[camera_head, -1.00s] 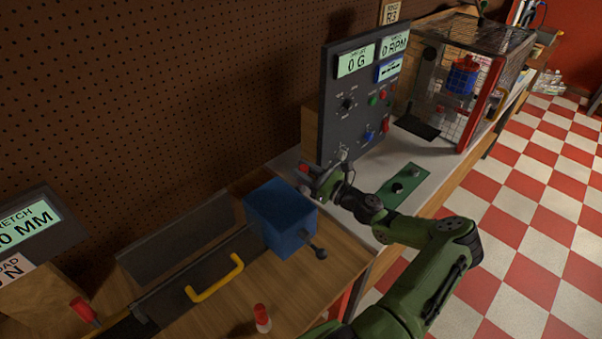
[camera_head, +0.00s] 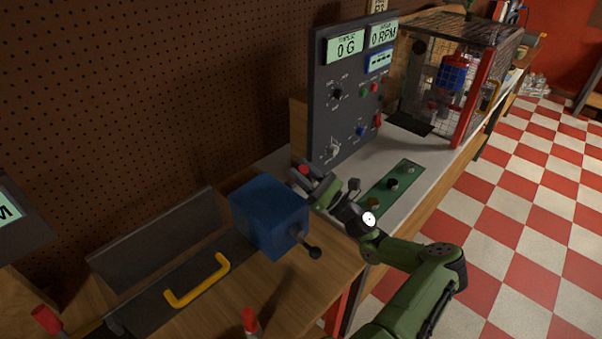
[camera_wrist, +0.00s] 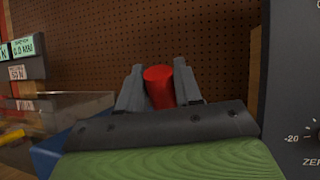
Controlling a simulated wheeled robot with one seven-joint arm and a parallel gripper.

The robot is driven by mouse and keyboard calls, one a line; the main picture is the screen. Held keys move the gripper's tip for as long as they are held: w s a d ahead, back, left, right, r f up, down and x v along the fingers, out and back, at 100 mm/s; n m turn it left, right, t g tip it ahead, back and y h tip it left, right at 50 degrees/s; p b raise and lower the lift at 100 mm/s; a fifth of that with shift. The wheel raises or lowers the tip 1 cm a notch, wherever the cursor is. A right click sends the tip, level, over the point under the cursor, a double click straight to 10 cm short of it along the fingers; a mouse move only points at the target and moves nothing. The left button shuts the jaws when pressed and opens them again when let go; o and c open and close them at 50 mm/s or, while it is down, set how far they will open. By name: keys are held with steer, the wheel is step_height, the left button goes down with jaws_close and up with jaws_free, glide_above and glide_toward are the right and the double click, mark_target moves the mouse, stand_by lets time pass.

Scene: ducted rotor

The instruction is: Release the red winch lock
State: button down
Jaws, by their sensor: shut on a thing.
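A red cylindrical knob (camera_wrist: 159,87), which looks like the winch lock, stands between my gripper's two grey fingers (camera_wrist: 160,90) in the wrist view. My gripper (camera_head: 304,176) is shut on it. In the head view only a small red tip (camera_head: 303,169) shows between the fingers, just behind the right side of the blue winch box (camera_head: 268,214). The knob's lower part and its mounting are hidden by my gripper and the box. A dark lever with a ball end (camera_head: 314,252) sticks out of the box's front.
A yellow handle (camera_head: 197,281) lies left of the box, with a clear panel (camera_head: 155,235) behind. A red-topped piece (camera_head: 250,322) stands at the front edge. A dark control panel (camera_head: 350,95) and a mesh cage (camera_head: 445,85) stand to the right. A green switch plate (camera_head: 388,190) lies between.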

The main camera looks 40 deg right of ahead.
steer(key=shift+f, duration=0.1)
steer(key=c, duration=0.9)
jaws_free()
steer(key=shift+s, duration=0.1)
steer(key=b+v, duration=0.2)
steer(key=v, duration=1.3)
steer(key=shift+s+f+b, duration=0.15)
steer(key=shift+s+b, duration=0.2)
steer(key=shift+b, duration=0.05)
